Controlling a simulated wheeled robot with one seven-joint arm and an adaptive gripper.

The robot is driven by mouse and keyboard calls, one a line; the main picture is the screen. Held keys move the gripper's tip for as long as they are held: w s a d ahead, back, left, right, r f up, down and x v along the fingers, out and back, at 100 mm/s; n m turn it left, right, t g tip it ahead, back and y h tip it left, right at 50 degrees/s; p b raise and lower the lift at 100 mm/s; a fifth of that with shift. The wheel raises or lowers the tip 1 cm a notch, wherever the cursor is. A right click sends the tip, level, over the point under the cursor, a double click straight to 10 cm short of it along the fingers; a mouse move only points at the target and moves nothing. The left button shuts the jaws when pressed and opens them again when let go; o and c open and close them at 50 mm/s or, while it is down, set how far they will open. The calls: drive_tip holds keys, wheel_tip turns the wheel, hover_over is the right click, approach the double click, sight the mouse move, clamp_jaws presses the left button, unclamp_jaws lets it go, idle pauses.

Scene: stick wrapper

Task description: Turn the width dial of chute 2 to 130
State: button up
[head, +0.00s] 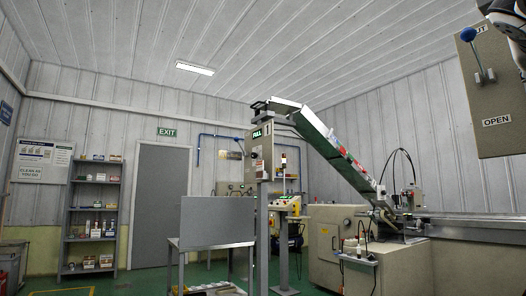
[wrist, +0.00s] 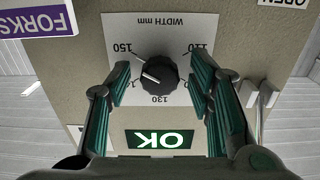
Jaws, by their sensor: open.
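The width dial (wrist: 159,74) is a black ribbed knob on a white plate (wrist: 178,25) marked "WIDTH mm", upside down in the wrist view. 150 is at its left, 110 at its right and 130 below it. Its white pointer mark points left, between 150 and a partly hidden number, not at 130. My gripper (wrist: 161,76) is open, with one green-padded finger on each side of the dial; gaps show between the fingers and the knob. The fingers hide some scale numbers. The chute number is not readable. I cannot make out the dial in the head view.
Below the dial is a lit green OK sign (wrist: 159,140). In the head view, a panel (head: 495,95) with a blue-knobbed lever hangs upper right, and an inclined conveyor (head: 335,145) stands mid-room.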

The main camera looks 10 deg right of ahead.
drive_tip(key=shift+c, duration=0.6)
drive_tip(key=c, duration=1)
clamp_jaws()
drive_tip(key=shift+r+n+p, duration=0.1)
drive_tip(key=shift+n+p, duration=4.75)
drive_tip(key=shift+n, duration=6.95)
